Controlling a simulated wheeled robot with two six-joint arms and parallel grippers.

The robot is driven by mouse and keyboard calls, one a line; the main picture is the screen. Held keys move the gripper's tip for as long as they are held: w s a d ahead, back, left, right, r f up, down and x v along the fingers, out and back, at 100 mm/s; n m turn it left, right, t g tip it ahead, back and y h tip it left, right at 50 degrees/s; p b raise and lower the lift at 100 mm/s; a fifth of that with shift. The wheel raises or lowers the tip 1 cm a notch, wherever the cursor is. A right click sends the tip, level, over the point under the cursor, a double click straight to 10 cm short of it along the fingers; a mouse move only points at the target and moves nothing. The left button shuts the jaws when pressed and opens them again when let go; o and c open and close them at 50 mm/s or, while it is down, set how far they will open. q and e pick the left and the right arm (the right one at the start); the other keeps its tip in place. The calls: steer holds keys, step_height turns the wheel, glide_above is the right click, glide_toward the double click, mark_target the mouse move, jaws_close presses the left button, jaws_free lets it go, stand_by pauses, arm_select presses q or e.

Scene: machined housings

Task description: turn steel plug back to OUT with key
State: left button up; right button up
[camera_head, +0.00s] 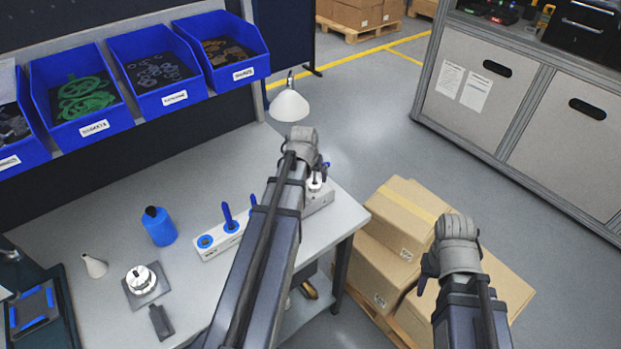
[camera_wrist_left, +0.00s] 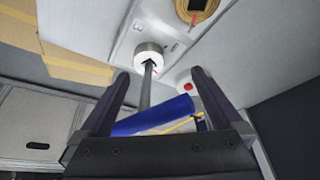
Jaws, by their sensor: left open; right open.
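The grey housing (camera_head: 318,200) stands at the right end of the bench, partly hidden behind my left arm. In the left wrist view its round steel plug (camera_wrist_left: 148,49) has a dark mark and a small red mark on its face. The key's dark shaft (camera_wrist_left: 146,90) runs to the plug's face, and its blue handle (camera_wrist_left: 150,117) lies crosswise between my fingers. The key's blue also shows in the head view (camera_head: 325,167). My left gripper (camera_wrist_left: 160,80) is open around the key, with no clear grip on it. My right gripper (camera_head: 428,274) is away over the cardboard boxes; its fingers are barely visible.
A brass ring (camera_wrist_left: 197,8) and a red button (camera_wrist_left: 187,86) are near the plug. A white rack (camera_head: 215,240) with blue-handled tools, a blue bottle (camera_head: 159,227) and a lamp (camera_head: 289,106) are around my left arm. Cardboard boxes (camera_head: 400,215) stand right of the bench.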

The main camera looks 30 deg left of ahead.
arm_select(q)
steer(key=shift+w+f, duration=0.1)
steer(key=shift+f, duration=0.2)
steer(key=shift+r, duration=0.1)
arm_select(e)
steer(key=shift+f, duration=0.2)
